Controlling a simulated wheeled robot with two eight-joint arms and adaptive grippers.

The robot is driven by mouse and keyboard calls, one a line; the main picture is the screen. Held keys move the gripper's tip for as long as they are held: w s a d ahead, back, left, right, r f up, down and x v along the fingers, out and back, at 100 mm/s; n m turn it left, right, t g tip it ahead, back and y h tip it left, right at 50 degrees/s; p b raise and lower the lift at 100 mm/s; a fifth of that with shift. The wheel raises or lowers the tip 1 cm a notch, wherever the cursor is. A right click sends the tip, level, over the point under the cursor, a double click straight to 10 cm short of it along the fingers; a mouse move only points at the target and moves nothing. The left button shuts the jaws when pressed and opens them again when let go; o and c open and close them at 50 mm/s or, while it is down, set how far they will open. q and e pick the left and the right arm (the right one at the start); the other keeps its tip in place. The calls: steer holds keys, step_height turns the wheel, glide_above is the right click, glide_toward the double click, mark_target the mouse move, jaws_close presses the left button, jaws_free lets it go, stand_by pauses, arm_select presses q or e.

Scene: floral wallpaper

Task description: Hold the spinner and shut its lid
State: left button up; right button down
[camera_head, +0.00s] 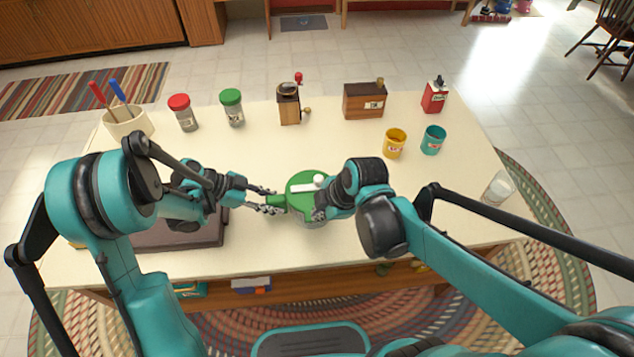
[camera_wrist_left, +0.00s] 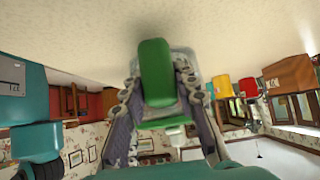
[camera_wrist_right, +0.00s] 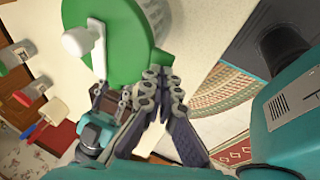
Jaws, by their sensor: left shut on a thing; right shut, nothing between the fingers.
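The spinner (camera_head: 308,216) stands on the table with its green lid (camera_head: 300,182) on top, and a white knob (camera_head: 319,179) sits on the lid. My left gripper (camera_head: 270,202) is shut on the green handle (camera_head: 277,201) at the spinner's left side; the handle fills its jaws in the left wrist view (camera_wrist_left: 156,72). My right gripper (camera_wrist_right: 160,88) is shut and empty, with its fingertips at the edge of the lid (camera_wrist_right: 120,40). In the head view the right arm hides part of the lid. I cannot tell whether the fingertips touch it.
A dark tray (camera_head: 180,238) lies left of the spinner. Jars (camera_head: 232,112), a coffee grinder (camera_head: 289,108) and a wooden box (camera_head: 364,102) stand along the back. Yellow (camera_head: 394,145) and teal (camera_head: 433,141) cups and a glass (camera_head: 498,188) stand to the right.

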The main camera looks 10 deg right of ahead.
steer(key=shift+s+f+t, duration=0.15)
steer(key=shift+f+t, duration=0.15)
steer(key=shift+f, duration=0.15)
steer(key=shift+r, duration=0.1)
steer(key=w+a+v, duration=0.1)
steer(key=v, duration=1.2)
steer(key=shift+r, duration=0.6)
